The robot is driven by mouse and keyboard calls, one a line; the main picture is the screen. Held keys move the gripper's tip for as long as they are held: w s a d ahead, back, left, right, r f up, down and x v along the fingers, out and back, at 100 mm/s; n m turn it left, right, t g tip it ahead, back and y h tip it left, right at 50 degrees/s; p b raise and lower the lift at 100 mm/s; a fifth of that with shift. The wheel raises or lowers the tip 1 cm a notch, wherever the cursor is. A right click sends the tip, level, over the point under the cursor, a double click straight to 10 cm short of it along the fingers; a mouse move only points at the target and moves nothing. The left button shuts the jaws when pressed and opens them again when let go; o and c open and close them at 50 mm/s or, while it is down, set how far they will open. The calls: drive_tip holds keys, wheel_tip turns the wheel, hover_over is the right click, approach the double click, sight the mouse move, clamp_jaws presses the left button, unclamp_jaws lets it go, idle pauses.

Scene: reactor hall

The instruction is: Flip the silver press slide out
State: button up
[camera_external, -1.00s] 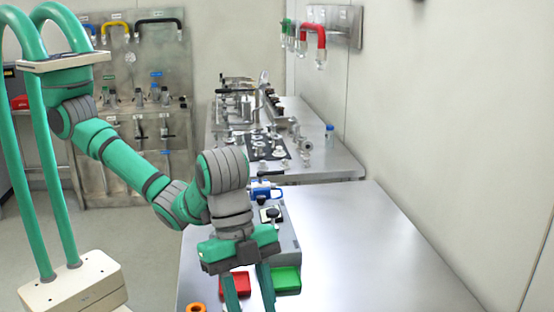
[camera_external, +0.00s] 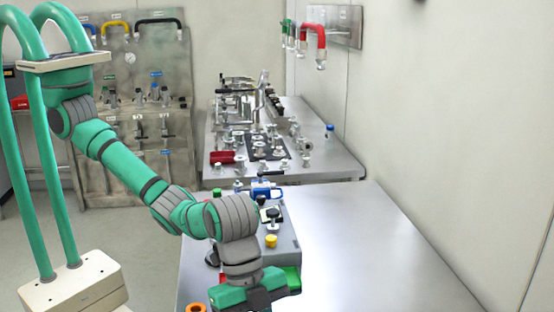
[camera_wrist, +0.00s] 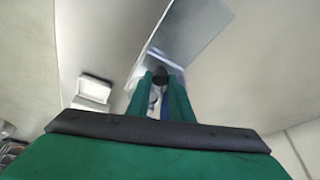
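My gripper (camera_wrist: 162,82) shows in the wrist view with two green fingers and a gap between them. A dark round knob (camera_wrist: 160,75) shows at the fingertips, with pale grey and blue parts behind it; I cannot tell whether the fingers touch them. A silver flat plate (camera_wrist: 190,30) stretches away beyond the tips. In the external view my gripper's green body (camera_external: 252,290) is low in the picture and its fingertips are hidden or out of frame. I cannot make out the silver press slide for certain in either view.
A grey box (camera_external: 288,243) with a yellow button (camera_external: 271,241) stands behind my gripper. A blue part (camera_external: 262,192) is at its far end. An orange ring (camera_external: 195,308) lies at the near left. The right of the steel table (camera_external: 370,250) is clear. Another bench (camera_external: 340,160) holds fittings.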

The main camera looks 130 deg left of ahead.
clamp_jaws()
drive_tip(key=s+a, duration=0.7)
drive_tip(key=shift+s+a+f, duration=0.1)
drive_tip(key=shift+s+a, duration=0.1)
drive_tip(key=o, duration=0.8)
unclamp_jaws()
drive_tip(key=v, duration=1.1)
